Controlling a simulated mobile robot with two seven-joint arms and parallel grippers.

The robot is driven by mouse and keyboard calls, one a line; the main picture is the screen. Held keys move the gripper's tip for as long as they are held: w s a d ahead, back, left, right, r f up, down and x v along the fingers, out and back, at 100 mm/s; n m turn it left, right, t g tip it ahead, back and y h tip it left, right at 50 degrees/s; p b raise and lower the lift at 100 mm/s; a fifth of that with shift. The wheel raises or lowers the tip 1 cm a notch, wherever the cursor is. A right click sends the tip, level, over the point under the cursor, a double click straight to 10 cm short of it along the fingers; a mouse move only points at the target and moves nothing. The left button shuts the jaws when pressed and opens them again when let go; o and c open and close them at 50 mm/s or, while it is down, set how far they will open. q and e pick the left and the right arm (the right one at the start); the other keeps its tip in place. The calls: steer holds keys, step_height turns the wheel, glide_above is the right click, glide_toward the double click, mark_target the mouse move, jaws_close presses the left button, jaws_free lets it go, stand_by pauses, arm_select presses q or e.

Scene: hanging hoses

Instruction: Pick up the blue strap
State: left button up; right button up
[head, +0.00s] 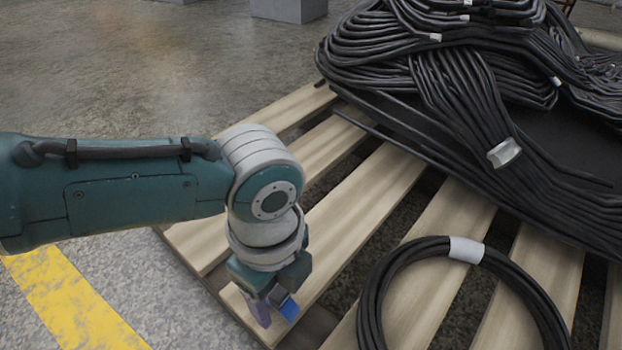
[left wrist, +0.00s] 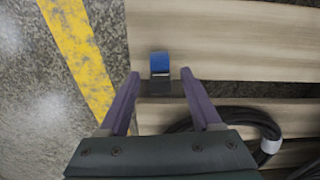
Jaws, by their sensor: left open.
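The blue strap (left wrist: 160,64) shows in the left wrist view as a small blue piece with a dark lower part, lying at the edge of a pallet board. It sits just beyond and between the two fingertips of my left gripper (left wrist: 160,80). The fingers are apart, one on each side, with nothing visibly held. In the head view my left gripper (head: 272,312) points down over the pallet's near-left corner. The strap (head: 289,310) shows there as a small blue patch beside the finger, partly hidden by the gripper. My right gripper is in neither view.
A wooden pallet (head: 365,203) lies on the concrete floor. A coiled black hose (head: 372,305) with a white band rests on it to the right of my gripper. A large pile of black hoses (head: 455,95) fills the back right. A yellow floor line (head: 65,300) runs at left.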

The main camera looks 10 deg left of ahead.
arm_select(q)
steer(key=shift+f, duration=0.1)
steer(key=shift+c, duration=0.2)
jaws_close()
stand_by(0.4)
